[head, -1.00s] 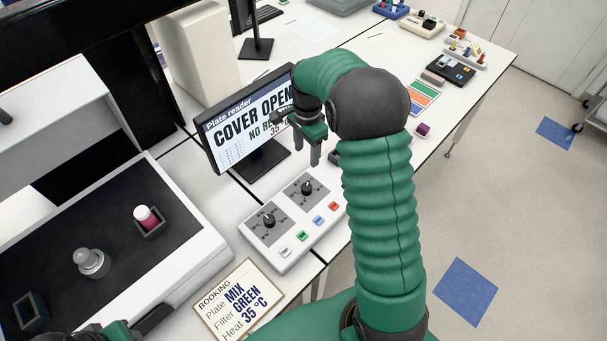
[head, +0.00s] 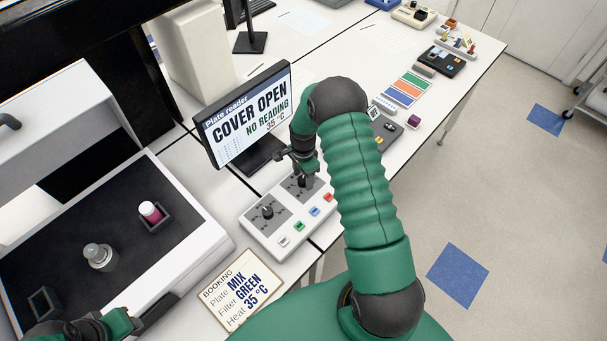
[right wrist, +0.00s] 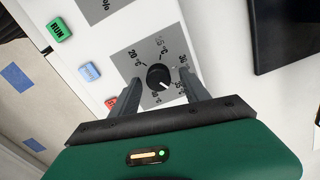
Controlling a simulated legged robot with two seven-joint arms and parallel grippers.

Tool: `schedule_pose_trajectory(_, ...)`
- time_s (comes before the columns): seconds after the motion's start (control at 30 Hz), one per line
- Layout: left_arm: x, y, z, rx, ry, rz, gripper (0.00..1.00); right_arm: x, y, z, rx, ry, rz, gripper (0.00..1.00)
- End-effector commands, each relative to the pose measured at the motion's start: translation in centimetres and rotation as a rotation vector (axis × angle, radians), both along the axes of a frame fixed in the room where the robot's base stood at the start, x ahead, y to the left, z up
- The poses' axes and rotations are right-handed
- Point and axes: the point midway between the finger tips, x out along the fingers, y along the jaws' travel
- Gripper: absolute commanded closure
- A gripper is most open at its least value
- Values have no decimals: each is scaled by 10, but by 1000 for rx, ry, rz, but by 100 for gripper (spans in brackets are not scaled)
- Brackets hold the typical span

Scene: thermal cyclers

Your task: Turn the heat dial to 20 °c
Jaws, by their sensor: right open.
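The heat dial (right wrist: 158,77) is a round black knob on a grey scale plate. Its white mark points to the lower right in the right wrist view, towards the 35 side. In the head view it is the far-right knob (head: 302,182) of the white control box (head: 262,247), partly hidden by my right gripper. My right gripper (right wrist: 160,79) is open, one finger on each side of the dial; contact cannot be told. It also shows in the head view (head: 303,172). The monitor (head: 240,115) reads COVER OPEN, NO READING, 35 °C. My left gripper (head: 145,317) is at the lower left.
The box has a second knob (head: 267,212) and several coloured buttons along its front. A booking card (head: 240,290) reads MIX, GREEN, 35 °C. The plate reader (head: 185,250) stands open at left with a magenta-filled vial (head: 151,211). The monitor stands close behind the box.

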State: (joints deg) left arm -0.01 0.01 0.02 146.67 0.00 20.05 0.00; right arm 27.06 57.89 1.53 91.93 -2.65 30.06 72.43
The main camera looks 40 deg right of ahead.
Motion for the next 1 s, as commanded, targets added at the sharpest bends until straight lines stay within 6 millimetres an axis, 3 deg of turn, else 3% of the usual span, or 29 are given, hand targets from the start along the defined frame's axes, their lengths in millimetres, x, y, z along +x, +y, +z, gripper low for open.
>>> schedule_pose_trajectory(0.17, 0, 0, 0, 0, 0, 1, 64, 0, 0, 0, 0, 1, 1, 47)
schedule_pose_trajectory(0.57, 0, 0, 0, 0, 0, 0, 64, 0, -3, -1, 0, 0, 1, 100)
schedule_pose_trajectory(1.0, 0, 0, -5, 0, 0, 0, 64, 1, -5, -2, -3, -1, 52, 100)
